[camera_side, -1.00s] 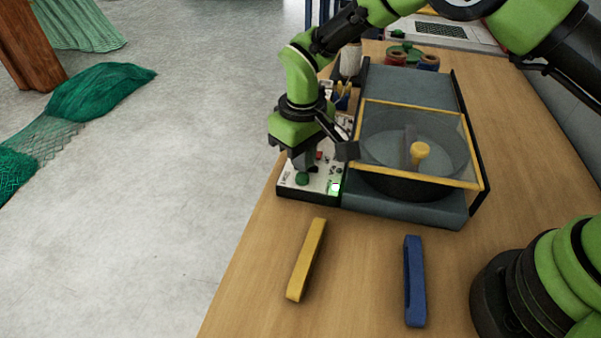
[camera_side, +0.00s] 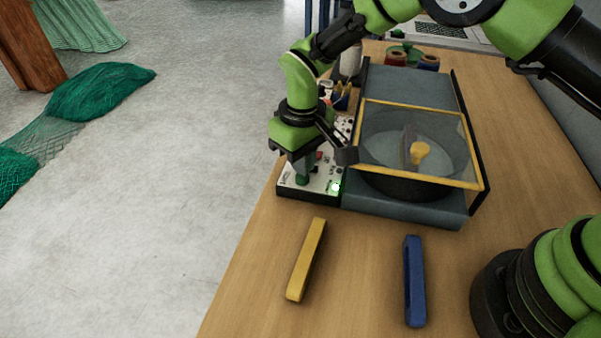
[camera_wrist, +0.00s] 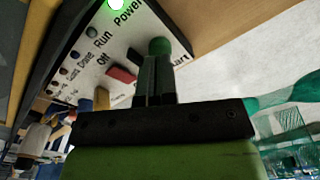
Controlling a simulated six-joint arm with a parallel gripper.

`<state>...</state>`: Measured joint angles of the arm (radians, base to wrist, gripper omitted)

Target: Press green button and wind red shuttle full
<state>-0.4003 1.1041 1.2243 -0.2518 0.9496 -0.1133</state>
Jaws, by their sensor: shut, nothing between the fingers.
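The green button (camera_side: 303,180) is at the front left of the white control panel (camera_side: 318,180). In the wrist view the green button (camera_wrist: 160,46) is right at my fingertips, beside a partly hidden label ending in "art". My gripper (camera_side: 302,168) points down with its fingers shut and empty, at the button's top; I cannot tell whether it is pressed in. The winder's drum (camera_side: 385,182) sits under a clear yellow-framed cover (camera_side: 425,108), with a yellow knob (camera_side: 420,152) and an upright grey bar inside.
A yellow shuttle (camera_side: 306,262) and a blue shuttle (camera_side: 414,282) lie on the table in front of the winder. The green power lamp (camera_wrist: 116,4) is lit; the run lamp (camera_wrist: 92,32) looks dark. A red button (camera_wrist: 122,75) is near my fingers. Spools (camera_side: 428,62) stand behind.

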